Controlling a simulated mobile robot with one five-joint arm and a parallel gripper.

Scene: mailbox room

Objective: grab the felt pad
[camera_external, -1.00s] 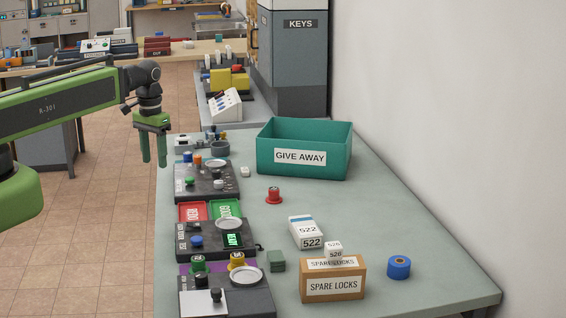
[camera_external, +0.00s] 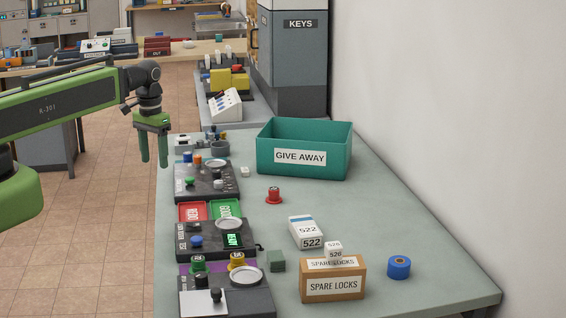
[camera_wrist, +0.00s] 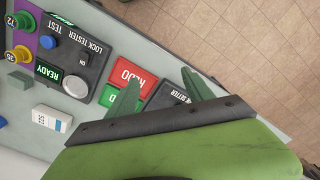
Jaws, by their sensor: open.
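A small grey-green block (camera_external: 276,260), which looks like the felt pad, lies on the table beside the lock tester, left of the spare locks box. In the wrist view the same block (camera_wrist: 19,80) shows near the left edge. My gripper (camera_external: 154,160) is open and empty, pointing down at the table's left edge, well behind and left of the pad. In the wrist view its two fingers (camera_wrist: 160,82) stand apart near the red and green trays, far from the pad.
The spare locks box (camera_external: 333,285), a white 522 box (camera_external: 305,231), a red spool (camera_external: 274,195) and a blue roll (camera_external: 399,267) stand on the table. A teal give-away bin (camera_external: 304,172) is at the back. Device panels (camera_external: 207,182) line the left edge.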

